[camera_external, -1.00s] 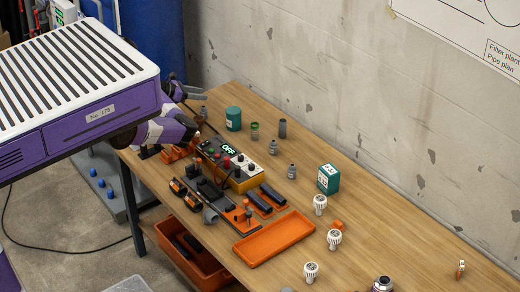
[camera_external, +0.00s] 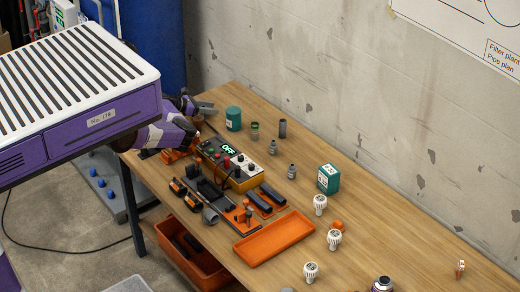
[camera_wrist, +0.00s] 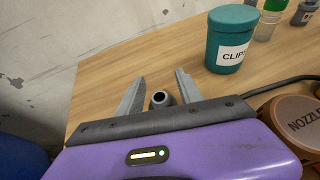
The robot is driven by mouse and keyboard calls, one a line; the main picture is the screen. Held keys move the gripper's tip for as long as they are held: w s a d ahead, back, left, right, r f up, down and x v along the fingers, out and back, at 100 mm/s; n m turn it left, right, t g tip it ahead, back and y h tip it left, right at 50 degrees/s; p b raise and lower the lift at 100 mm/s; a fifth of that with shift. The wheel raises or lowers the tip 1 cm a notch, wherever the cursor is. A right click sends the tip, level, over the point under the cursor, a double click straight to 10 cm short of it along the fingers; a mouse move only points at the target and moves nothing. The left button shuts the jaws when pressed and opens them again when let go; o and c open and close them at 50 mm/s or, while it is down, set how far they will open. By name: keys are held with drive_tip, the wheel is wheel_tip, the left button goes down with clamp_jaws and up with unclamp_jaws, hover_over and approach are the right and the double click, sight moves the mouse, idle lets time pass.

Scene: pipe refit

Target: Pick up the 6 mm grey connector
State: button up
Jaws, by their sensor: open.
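A grey connector (camera_wrist: 161,99) with a dark round bore shows in the wrist view, between the two grey fingers of my open gripper (camera_wrist: 158,84). There is a gap on either side of it, and its lower part is hidden by my gripper body. In the external view my gripper (camera_external: 204,107) is low at the table's far left end, and the connector there is hidden behind it. Another grey connector (camera_external: 292,172) stands upright farther right on the table. I cannot read a size on either.
A teal CLIPS tub (camera_wrist: 230,40) stands right of my gripper, and a NOZZLE-marked brown lid (camera_wrist: 295,122) is close at the right. A control box (camera_external: 232,165), an orange tray (camera_external: 274,238) and a grey tube (camera_external: 282,128) are farther along the table.

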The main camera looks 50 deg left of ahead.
clamp_jaws()
idle(0.4)
